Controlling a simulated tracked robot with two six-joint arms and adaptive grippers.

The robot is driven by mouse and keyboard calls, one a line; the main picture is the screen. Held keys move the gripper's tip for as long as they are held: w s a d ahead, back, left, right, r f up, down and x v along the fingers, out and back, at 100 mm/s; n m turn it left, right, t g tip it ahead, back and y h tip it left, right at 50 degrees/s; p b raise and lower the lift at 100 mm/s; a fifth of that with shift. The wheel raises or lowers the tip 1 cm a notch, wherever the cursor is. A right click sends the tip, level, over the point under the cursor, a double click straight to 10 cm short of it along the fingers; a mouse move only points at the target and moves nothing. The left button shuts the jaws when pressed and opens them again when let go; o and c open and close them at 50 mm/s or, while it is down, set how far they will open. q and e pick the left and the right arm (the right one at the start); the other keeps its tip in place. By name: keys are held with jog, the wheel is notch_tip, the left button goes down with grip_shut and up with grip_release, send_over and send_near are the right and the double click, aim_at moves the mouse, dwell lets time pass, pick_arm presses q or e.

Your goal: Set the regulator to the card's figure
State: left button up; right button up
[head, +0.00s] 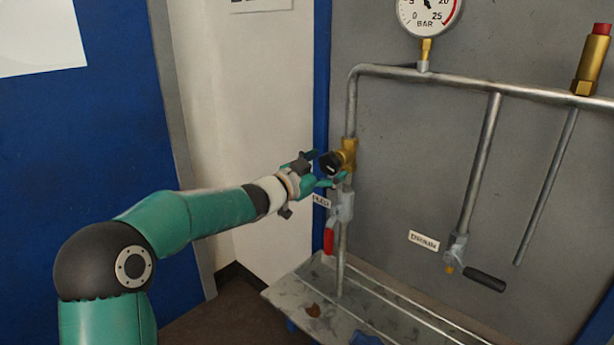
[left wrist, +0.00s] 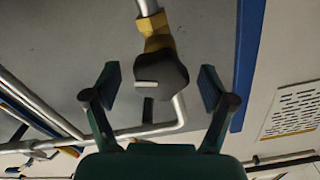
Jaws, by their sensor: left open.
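The regulator is a brass body (head: 349,153) with a black knob (head: 330,163) on the pipe by the blue frame post. My left gripper (head: 325,168) is at the knob. In the left wrist view the knob (left wrist: 160,72) lies between the open fingers (left wrist: 160,88), with a gap on either side. The pressure gauge (head: 428,14), marked BAR and reaching 25, is cut off by the top edge, so its reading is unclear. A printed sheet (left wrist: 293,108) shows in the left wrist view, too small to read; whether it is the card is unclear. My right gripper is out of view.
Below the regulator is a valve with a red handle (head: 329,241) and a partly hidden label (head: 321,199). A DRAIN label (head: 424,240) is beside a black-handled valve (head: 484,280). A red-capped brass fitting (head: 594,60) stands at right. A metal tray (head: 375,318) lies below.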

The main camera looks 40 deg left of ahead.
pick_arm(q)
jog(key=s, duration=1)
jog(key=shift+s+a, duration=0.35)
jog(key=shift+f, duration=0.1)
